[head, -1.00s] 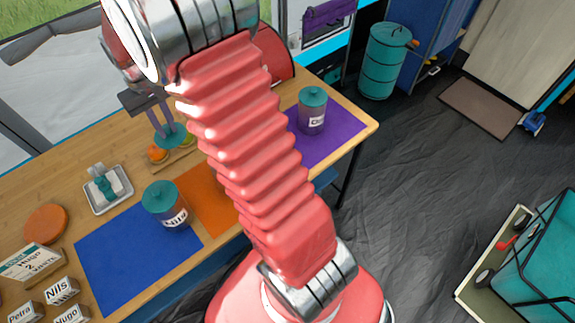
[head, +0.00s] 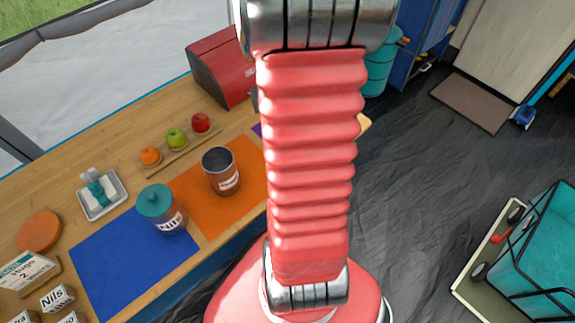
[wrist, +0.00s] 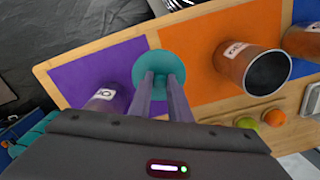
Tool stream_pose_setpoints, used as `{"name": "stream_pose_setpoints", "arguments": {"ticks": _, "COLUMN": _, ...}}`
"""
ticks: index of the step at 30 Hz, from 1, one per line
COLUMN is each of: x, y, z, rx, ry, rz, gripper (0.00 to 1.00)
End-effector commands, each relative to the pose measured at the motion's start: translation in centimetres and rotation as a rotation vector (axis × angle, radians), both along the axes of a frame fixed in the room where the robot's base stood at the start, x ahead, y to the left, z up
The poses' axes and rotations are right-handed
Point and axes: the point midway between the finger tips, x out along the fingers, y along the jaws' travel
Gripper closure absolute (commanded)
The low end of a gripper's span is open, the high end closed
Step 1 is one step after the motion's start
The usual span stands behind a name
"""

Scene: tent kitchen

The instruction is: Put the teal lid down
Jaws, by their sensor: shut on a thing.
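My gripper (wrist: 160,85) is shut on the teal lid (wrist: 152,62) in the wrist view. The lid is above the border of the purple mat (wrist: 85,73) and the orange mat (wrist: 205,37); its height is unclear. The open jar (wrist: 241,62) is on the orange mat, right of the lid. It also shows in the head view (head: 222,180). A jar (wrist: 104,100) by the purple mat is partly hidden behind my gripper. In the head view my arm hides my gripper and the held lid. A jar with a teal lid (head: 162,212) stands on the blue mat (head: 115,262).
Fruit on a board (head: 178,153) lies behind the open jar. A red box (head: 218,70) stands at the back. A white tray (head: 102,196) holds a teal item. An orange disc (head: 40,231) and name blocks (head: 57,298) are at the left.

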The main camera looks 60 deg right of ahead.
Motion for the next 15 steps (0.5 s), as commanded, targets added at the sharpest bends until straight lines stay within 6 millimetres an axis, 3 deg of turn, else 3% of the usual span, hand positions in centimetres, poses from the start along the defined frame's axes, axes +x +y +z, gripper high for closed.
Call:
{"name": "stream_pose_setpoints", "arguments": {"ticks": 1, "x": -1.4, "y": 0.1, "z": -0.5, "rx": 0.003, "ry": 0.002, "rz": -0.004, "gripper": 1.0}}
{"name": "stream_pose_setpoints", "arguments": {"ticks": 4, "x": -2.7, "y": 0.5, "z": -1.3, "rx": 0.002, "ry": -0.002, "rz": 0.023, "gripper": 1.0}}
{"name": "stream_pose_setpoints", "arguments": {"ticks": 15, "x": -2.6, "y": 0.5, "z": -1.6, "rx": -0.004, "ry": -0.006, "rz": 0.055, "gripper": 1.0}}
